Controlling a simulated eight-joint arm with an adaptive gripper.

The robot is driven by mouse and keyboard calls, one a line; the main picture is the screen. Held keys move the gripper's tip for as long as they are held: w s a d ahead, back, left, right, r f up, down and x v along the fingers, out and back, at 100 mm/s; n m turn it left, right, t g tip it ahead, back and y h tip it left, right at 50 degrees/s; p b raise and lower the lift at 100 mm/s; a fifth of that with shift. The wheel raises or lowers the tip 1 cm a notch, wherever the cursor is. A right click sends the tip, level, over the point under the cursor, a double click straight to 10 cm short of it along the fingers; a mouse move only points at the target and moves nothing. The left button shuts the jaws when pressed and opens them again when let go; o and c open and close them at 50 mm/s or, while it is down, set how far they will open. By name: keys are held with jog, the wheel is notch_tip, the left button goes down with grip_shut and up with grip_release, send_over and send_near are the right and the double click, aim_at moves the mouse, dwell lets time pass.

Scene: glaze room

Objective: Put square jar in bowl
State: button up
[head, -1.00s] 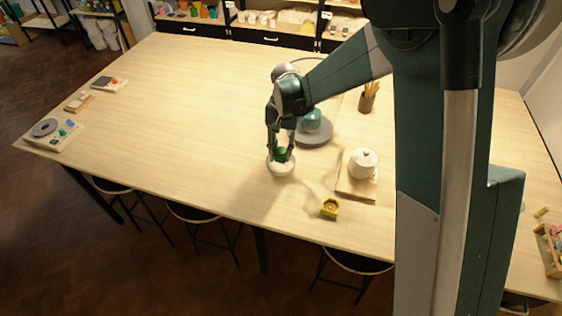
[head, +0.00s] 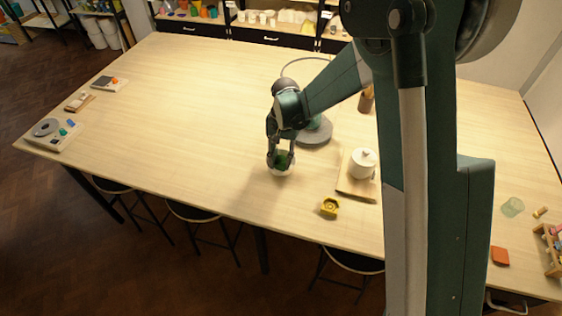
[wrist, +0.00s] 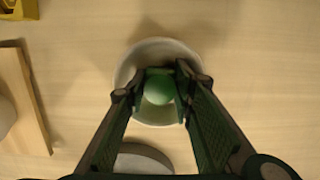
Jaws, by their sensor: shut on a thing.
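The square jar, green with a rounded top, is between my gripper's fingers in the wrist view (wrist: 159,90) and in the head view (head: 283,160). My gripper (wrist: 161,76) points down and is shut on the jar. The white round bowl (wrist: 124,74) is right beneath, and its rim surrounds the jar and fingertips in the wrist view. In the head view the bowl (head: 281,172) stands on the table below my gripper (head: 280,156). The jar's lower part is hidden, so I cannot tell whether it touches the bowl's floor.
A yellow object (head: 329,208) lies to the right of the bowl. A wooden board (head: 354,189) with a white lidded pot (head: 363,163) is beyond it. A grey round disc (head: 318,138) is behind the bowl. The table's left middle is clear.

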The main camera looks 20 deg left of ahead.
jog(key=shift+f, duration=0.2)
jog(key=shift+c, duration=0.5)
jog(key=o, duration=0.9)
jog(key=shift+c, duration=0.2)
notch_tip(320, 180, up, 12)
jog(key=w, duration=0.1)
jog(key=shift+w+b, duration=0.35)
jog(key=shift+w, duration=0.05)
jog(key=shift+d, duration=0.1)
